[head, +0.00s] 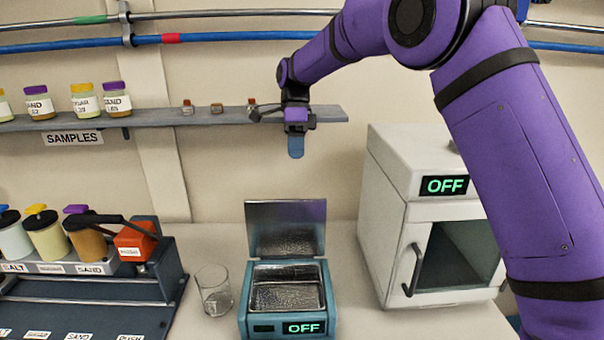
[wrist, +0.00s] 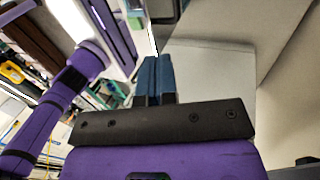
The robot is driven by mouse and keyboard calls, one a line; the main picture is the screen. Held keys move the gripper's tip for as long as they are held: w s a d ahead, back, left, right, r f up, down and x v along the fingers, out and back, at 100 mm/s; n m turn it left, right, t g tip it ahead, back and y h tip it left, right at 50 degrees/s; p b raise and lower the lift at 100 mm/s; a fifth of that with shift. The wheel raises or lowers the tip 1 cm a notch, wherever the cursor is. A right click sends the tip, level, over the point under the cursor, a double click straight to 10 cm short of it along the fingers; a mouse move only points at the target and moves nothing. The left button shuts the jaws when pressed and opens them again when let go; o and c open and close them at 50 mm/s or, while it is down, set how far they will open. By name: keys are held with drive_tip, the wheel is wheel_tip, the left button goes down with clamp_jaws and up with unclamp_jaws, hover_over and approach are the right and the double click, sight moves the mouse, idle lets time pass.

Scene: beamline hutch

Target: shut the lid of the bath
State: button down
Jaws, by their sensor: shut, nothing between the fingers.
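The bath (head: 288,305) is a teal box with a metal basin and a display reading OFF, standing on the bench. Its metal lid (head: 286,229) is open and stands upright at the back of the bath. My gripper (head: 296,150) is above and behind the lid in the head view, in front of the wall shelf, pointing down and apart from the lid. Its blue fingers are together and empty. They also show in the wrist view (wrist: 154,78).
A glass beaker (head: 214,290) stands just left of the bath. A white oven (head: 425,225) with an OFF display stands to the right. A dispenser rack (head: 80,267) with several jars is at the left. The shelf (head: 200,118) holds several jars and small vials.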

approach(297, 213)
drive_tip(key=x, duration=0.2)
drive_tip(key=w+x, duration=0.1)
drive_tip(key=x, duration=0.1)
drive_tip(key=shift+s+f, duration=0.1)
drive_tip(key=shift+f, duration=0.25)
